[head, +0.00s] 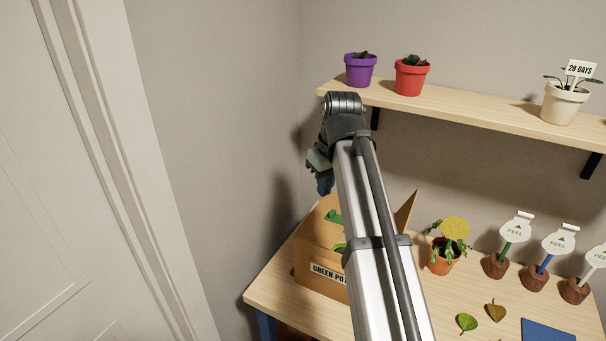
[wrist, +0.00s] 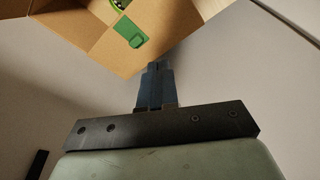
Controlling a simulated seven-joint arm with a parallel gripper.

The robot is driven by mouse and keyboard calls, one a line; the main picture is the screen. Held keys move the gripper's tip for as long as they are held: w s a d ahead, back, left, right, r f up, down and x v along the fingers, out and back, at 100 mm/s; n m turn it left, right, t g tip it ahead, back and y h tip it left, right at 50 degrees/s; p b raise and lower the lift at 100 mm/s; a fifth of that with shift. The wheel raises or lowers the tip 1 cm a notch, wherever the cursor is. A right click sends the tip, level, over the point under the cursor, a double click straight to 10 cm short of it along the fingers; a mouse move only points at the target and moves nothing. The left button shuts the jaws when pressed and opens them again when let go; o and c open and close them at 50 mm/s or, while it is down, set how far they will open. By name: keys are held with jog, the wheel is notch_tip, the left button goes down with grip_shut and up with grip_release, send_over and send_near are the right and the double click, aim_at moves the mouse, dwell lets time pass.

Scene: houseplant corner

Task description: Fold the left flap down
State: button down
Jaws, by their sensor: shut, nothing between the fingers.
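A cardboard box (head: 320,283) with a front label that begins "GREEN PO" stands at the left end of the table. Its left flap (head: 314,224) appears raised at the box's left side, though my arm hides part of the box. A right flap (head: 407,212) sticks up at the right. My gripper (head: 325,186) is above the box's left side in the head view. In the wrist view its blue fingers (wrist: 157,66) are together and empty, close to the edge of the cardboard (wrist: 80,35). A green tab (wrist: 129,32) shows on the cardboard. Whether fingers and cardboard touch is unclear.
A potted plant (head: 443,257) with a yellow top stands right of the box. A shelf (head: 455,103) with pots is above. A wall is close at left.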

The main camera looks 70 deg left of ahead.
jog(key=shift+r, duration=2.25)
